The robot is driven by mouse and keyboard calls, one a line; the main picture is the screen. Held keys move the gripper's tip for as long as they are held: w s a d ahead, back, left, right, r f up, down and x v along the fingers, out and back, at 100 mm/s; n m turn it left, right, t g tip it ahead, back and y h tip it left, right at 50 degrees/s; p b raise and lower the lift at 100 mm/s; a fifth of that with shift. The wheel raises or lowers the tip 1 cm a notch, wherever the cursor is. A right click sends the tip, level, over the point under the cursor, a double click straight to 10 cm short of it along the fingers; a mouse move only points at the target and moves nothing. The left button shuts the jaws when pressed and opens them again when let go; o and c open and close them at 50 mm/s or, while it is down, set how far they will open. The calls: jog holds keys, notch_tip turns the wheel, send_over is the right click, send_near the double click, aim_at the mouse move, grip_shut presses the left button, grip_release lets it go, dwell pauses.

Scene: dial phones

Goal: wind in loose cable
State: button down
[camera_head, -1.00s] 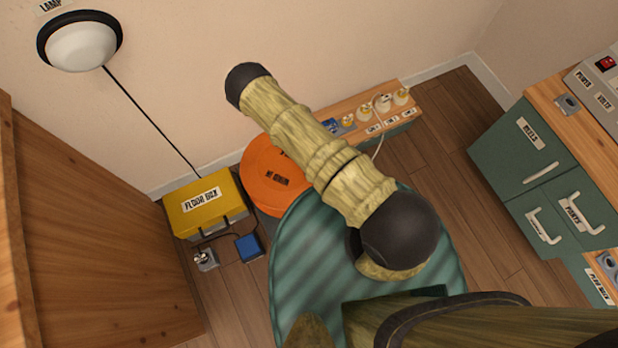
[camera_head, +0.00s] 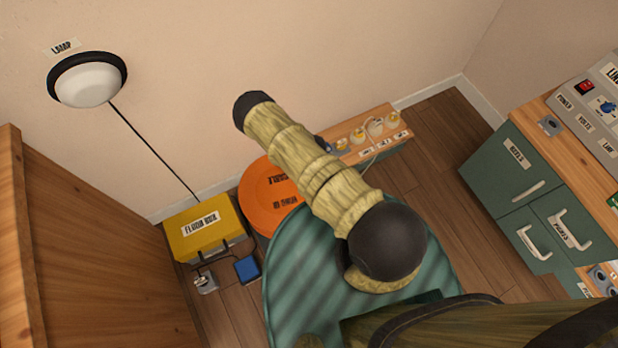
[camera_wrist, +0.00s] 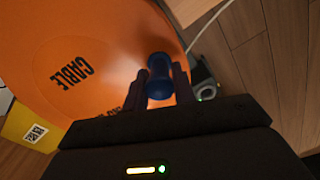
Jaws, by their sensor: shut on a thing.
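An orange round cable drum (camera_head: 262,187) with dark lettering lies on the floor against the wall, partly hidden by my arm in the head view. In the wrist view the drum (camera_wrist: 100,45) fills the upper left, with the word CABLE on its top. My gripper (camera_wrist: 159,82) is shut on a blue knob (camera_wrist: 159,64) at the drum's right edge. A thin pale cable (camera_wrist: 208,24) runs past the drum at the upper right; it also shows beside the socket board in the head view (camera_head: 374,160). My gripper is hidden behind my arm in the head view.
A yellow floor box (camera_head: 203,228) stands left of the drum, with a blue block (camera_head: 247,269) and a grey socket (camera_head: 205,282) in front. A wooden cabinet (camera_head: 90,250) is left, green drawers (camera_head: 520,185) right. Floor between is bare.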

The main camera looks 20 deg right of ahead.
jog(key=shift+w, duration=0.2)
dwell(0.3)
jog(key=c, duration=1.3)
grip_release()
notch_tip(320, 180, up, 17)
jog(key=p, duration=0.4)
jog(key=shift+r+p, duration=0.2)
jog(key=shift+p, duration=0.2)
jog(key=shift+c, duration=0.2)
